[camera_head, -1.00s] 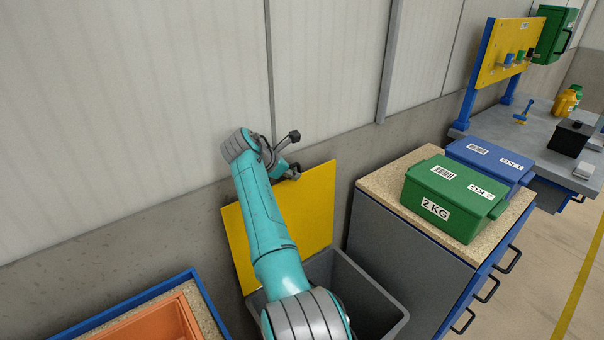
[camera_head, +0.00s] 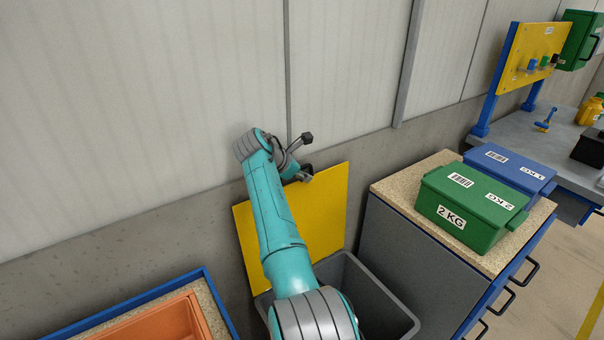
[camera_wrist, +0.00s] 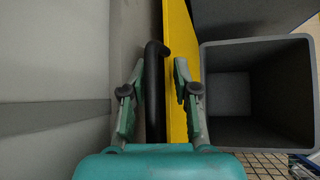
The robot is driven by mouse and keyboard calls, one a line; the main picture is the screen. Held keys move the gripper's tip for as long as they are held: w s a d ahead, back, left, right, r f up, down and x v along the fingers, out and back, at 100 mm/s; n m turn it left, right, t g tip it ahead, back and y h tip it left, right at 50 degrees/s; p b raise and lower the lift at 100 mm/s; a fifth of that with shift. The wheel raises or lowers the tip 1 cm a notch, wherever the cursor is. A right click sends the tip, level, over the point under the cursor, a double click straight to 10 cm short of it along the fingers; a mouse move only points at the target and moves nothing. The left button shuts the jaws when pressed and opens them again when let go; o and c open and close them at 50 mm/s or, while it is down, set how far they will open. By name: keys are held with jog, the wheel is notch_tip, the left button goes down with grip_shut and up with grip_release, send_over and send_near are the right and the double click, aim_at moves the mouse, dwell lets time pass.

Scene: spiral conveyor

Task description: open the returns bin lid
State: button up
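The returns bin lid is a yellow panel (camera_head: 318,222) standing raised and nearly upright at the back of the grey bin (camera_head: 384,288). In the wrist view the lid (camera_wrist: 178,40) shows edge-on, with the open, empty-looking bin (camera_wrist: 225,85) to its right. A black bar handle (camera_wrist: 152,90) runs along the lid's wall-facing side. My gripper (camera_wrist: 158,66) is open, its fingers apart on either side of the handle. The right finger overlaps the lid's edge; I cannot tell whether it touches. In the head view my arm hides part of the lid and bin.
The wall (camera_head: 150,110) is close behind the lid. A cabinet (camera_head: 405,255) stands right of the bin, bearing a green box (camera_head: 480,205) and a blue box (camera_head: 515,165). At lower left is an orange tray (camera_head: 150,322) on a blue-edged counter.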

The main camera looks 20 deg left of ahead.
jog(key=v, duration=1.2)
jog(key=shift+f, duration=0.1)
